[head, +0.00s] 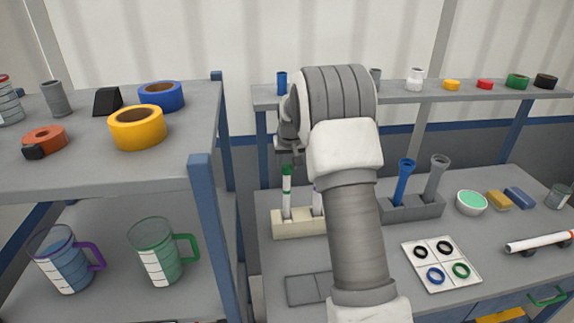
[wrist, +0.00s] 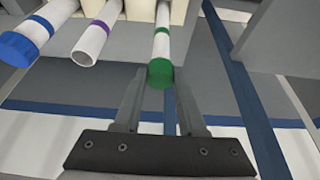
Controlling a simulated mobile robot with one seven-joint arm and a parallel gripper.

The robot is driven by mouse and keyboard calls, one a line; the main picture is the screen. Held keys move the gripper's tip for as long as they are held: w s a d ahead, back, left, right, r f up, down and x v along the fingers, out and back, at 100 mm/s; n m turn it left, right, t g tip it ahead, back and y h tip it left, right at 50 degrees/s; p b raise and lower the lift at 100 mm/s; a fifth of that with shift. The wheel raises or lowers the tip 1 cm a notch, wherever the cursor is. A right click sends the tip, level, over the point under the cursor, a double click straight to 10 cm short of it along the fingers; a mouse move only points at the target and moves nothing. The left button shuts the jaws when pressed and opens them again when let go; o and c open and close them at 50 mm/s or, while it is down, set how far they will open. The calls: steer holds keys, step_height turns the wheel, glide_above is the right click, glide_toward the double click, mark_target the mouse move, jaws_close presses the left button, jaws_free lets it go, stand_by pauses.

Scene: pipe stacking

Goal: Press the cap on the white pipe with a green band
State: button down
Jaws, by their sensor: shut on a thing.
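The white pipe with a green band (head: 286,207) stands upright in the cream holder (head: 290,229) on the bench. A green cap (head: 287,169) is at its top end. In the wrist view the green cap (wrist: 160,74) sits over the end of the pipe (wrist: 162,25), with no clear gap between them. My gripper (wrist: 160,80) has one finger on each side of the cap and is shut on it. In the head view my gripper (head: 288,155) is right above the pipe, partly hidden by my arm.
In the wrist view, a blue-capped pipe (wrist: 20,48) and an open purple-banded pipe (wrist: 92,46) stand beside it. A grey holder (head: 412,208) with blue and grey pipes is to the right. A shelf (head: 420,96) runs behind; a rack (head: 190,178) stands left.

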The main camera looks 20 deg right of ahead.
mark_target(287, 167)
steer(key=shift+f, duration=0.15)
stand_by(0.3)
steer(key=shift+f+b, duration=0.45)
jaws_free()
stand_by(0.5)
steer(key=shift+r+p, duration=2.1)
steer(key=shift+r, duration=1.45)
steer(key=shift+c, duration=0.3)
